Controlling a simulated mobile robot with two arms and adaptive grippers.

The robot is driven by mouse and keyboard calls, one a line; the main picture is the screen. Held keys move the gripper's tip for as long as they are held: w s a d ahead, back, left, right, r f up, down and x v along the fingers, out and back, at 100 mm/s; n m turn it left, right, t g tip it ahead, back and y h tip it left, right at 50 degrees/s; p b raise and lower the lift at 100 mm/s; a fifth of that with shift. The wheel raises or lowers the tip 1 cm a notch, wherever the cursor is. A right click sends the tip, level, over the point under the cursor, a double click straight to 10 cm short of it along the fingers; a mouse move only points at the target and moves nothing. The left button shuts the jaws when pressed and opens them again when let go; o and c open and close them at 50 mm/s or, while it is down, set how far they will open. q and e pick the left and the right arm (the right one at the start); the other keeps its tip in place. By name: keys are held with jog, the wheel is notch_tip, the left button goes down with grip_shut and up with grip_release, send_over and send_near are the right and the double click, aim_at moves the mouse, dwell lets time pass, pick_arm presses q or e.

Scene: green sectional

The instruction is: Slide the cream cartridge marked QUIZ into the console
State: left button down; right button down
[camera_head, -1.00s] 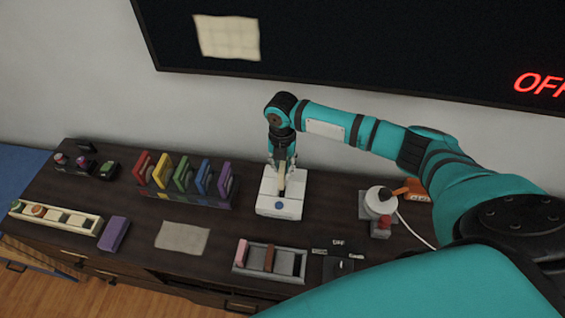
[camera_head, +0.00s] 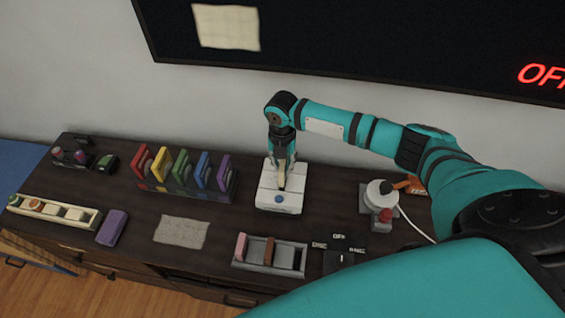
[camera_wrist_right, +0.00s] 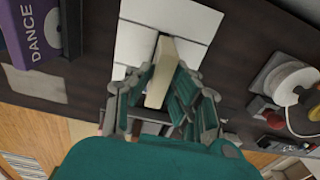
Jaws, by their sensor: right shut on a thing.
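The white console (camera_head: 280,203) with a blue round button stands mid-table and also shows in the right wrist view (camera_wrist_right: 133,42). My right gripper (camera_head: 282,168) points down over it, shut on a cream cartridge (camera_head: 282,181). The cartridge (camera_wrist_right: 161,75) sits between the fingers in the right wrist view, its far end at a dark slot in the console. How deep it sits in the slot cannot be told. No QUIZ marking is readable. My left gripper is out of view.
A rack of colored cartridges (camera_head: 190,196) stands left of the console. A grey tray (camera_head: 290,265) with pink and brown pieces is in front. A white device with a red knob (camera_head: 386,215) is at right. A purple box (camera_head: 112,227) and cream tray (camera_head: 76,222) lie left.

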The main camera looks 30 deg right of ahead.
jog(key=shift+p, duration=0.6)
dwell(1.1)
jog(key=shift+f+b, duration=1.75)
jog(key=shift+f, duration=0.8)
jog(key=c, duration=1.1)
grip_release()
jog(key=shift+c, duration=0.2)
jog(key=shift+r, duration=0.2)
notch_tip(320, 180, up, 12)
jog(key=shift+f, duration=0.15)
